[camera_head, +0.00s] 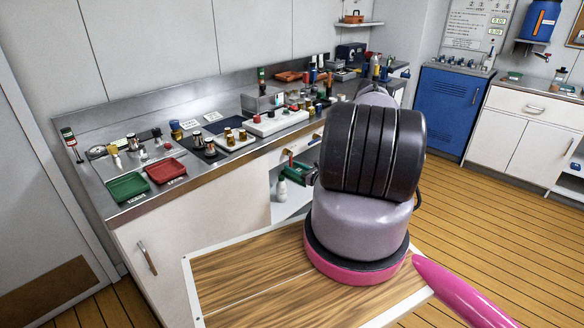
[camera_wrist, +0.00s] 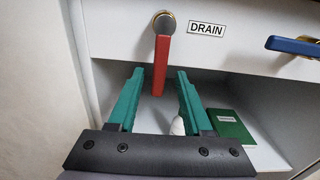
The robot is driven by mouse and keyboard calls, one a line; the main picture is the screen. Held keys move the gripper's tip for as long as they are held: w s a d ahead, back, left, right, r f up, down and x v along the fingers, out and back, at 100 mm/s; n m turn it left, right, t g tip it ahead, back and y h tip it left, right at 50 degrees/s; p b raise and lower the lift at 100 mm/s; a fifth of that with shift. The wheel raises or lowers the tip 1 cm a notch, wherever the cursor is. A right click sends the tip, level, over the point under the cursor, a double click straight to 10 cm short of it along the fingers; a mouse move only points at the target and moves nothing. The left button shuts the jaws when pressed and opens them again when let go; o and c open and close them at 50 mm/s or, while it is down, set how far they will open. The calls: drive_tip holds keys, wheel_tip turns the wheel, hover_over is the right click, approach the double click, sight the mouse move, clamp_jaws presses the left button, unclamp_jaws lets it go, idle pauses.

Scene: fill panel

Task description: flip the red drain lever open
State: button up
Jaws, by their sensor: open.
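The red drain lever (camera_wrist: 161,64) hangs straight down from a dark round pivot with a brass ring (camera_wrist: 164,22), left of the DRAIN label (camera_wrist: 206,28) in the wrist view. My gripper (camera_wrist: 158,74) is open, its two teal fingers on either side of the lever's lower end in the picture. I cannot tell whether a finger touches it. In the head view my gripper (camera_head: 296,172) shows in part beside the counter front, with a bit of red near it; my arm hides much of that area.
A blue lever (camera_wrist: 292,46) sits right of the label on the same panel. Below is an open shelf with a green booklet (camera_wrist: 230,125) and a white bottle (camera_wrist: 178,126), which also shows in the head view (camera_head: 281,189). The counter (camera_head: 130,205) above holds trays and several small items.

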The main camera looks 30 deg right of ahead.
drive_tip(key=v, duration=0.9)
drive_tip(key=shift+s, duration=0.25)
drive_tip(key=shift+d, duration=0.1)
drive_tip(key=w+a+r+n+g+y, duration=0.25)
drive_tip(key=a+r+n, duration=0.25)
drive_tip(key=r, duration=0.5)
drive_tip(key=w+a+r+n+g+y, duration=0.2)
drive_tip(key=a+r+n+g+y, duration=0.25)
drive_tip(key=r, duration=0.65)
drive_tip(key=s+a+r+n+g+h, duration=0.1)
drive_tip(key=s+a+r+n+g, duration=0.3)
drive_tip(key=r, duration=0.4)
drive_tip(key=s+a+r+n+g+h, duration=0.1)
drive_tip(key=a+r+n+g, duration=0.1)
drive_tip(key=a+r+n, duration=0.35)
drive_tip(key=s+a+r+n+g+h, duration=0.1)
drive_tip(key=s+a+r+n+h, duration=0.1)
drive_tip(key=s+a+r, duration=0.4)
drive_tip(key=s+a+r+n+h, duration=0.2)
drive_tip(key=s+r+h, duration=0.1)
drive_tip(key=s+r, duration=0.55)
drive_tip(key=s+r+n+t+h, duration=0.4)
drive_tip(key=s+r, duration=0.5)
drive_tip(key=s, duration=0.4)
drive_tip(key=shift+s+n, duration=0.15)
drive_tip(key=shift+n, duration=0.15)
